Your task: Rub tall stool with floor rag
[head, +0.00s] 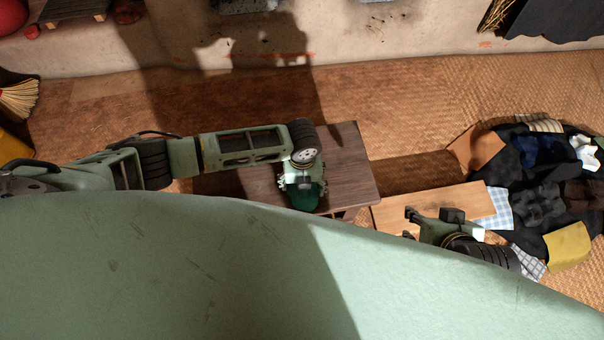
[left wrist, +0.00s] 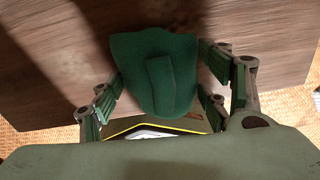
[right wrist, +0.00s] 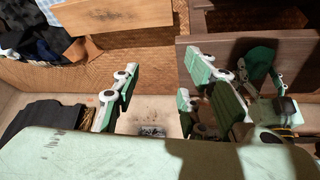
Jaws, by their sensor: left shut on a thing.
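The tall stool, with a dark brown plank top (head: 350,165), stands in the middle of the head view; its top also fills the back of the left wrist view (left wrist: 60,65). My left gripper (head: 303,182) is over the top, shut on the dark green floor rag (head: 303,198). The rag (left wrist: 155,80) shows folded between the fingers in the left wrist view. The rag is at the stool top, but I cannot tell whether they touch. My right gripper (head: 431,215) is open and empty, right of the stool, with its fingers wide apart in the right wrist view (right wrist: 162,82).
A lighter wooden board (head: 400,207) lies right of the stool. A heap of dark and coloured cloths (head: 545,185) is at the far right. A broom (head: 18,98) is at the left edge. The woven mat (head: 420,100) behind the stool is clear.

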